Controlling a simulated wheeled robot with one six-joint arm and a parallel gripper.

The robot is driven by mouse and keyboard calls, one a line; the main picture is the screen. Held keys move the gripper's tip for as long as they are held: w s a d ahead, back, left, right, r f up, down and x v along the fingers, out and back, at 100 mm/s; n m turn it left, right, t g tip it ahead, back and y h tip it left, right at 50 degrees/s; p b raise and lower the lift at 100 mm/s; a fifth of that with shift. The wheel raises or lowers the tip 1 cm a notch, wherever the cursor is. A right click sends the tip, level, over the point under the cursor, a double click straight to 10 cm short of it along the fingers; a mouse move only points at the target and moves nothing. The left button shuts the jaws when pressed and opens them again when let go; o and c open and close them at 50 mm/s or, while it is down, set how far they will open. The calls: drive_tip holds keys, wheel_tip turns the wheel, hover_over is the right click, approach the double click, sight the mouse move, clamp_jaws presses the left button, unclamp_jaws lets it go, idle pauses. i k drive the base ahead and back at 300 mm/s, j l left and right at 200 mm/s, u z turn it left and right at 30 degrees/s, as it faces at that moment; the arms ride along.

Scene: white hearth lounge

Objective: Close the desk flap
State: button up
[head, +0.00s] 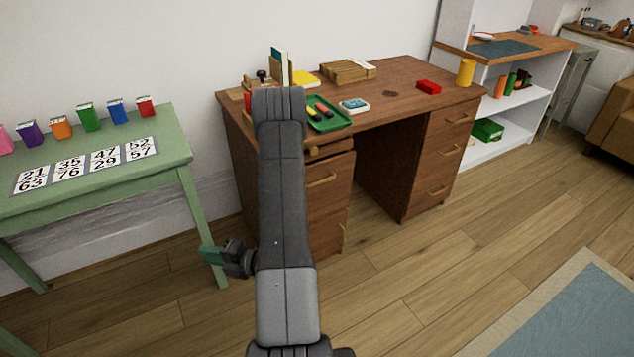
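The brown wooden desk (400,110) stands against the wall with a drawer pedestal on each side of an open knee space. I cannot clearly make out a flap. A wooden piece (330,149) juts out under the top of the left pedestal, and a panel with a handle (322,180) is below it. My arm hides much of that pedestal, so I cannot tell how far any part stands open. My gripper (208,256) is low, left of the desk, pointing left in front of a green table leg. It is apart from the desk, and its fingers are too small to read.
A green table (90,175) with several small coloured boxes and number cards stands at the left. The desk top holds a green tray (330,122), a red block (428,87) and a yellow cylinder (466,72). The wooden floor (420,270) before the desk is clear.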

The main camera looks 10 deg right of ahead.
sight(316, 199)
drive_tip(key=i+z, duration=0.35)
drive_tip(key=i+j+z, duration=0.15)
drive_tip(key=z, duration=1.1)
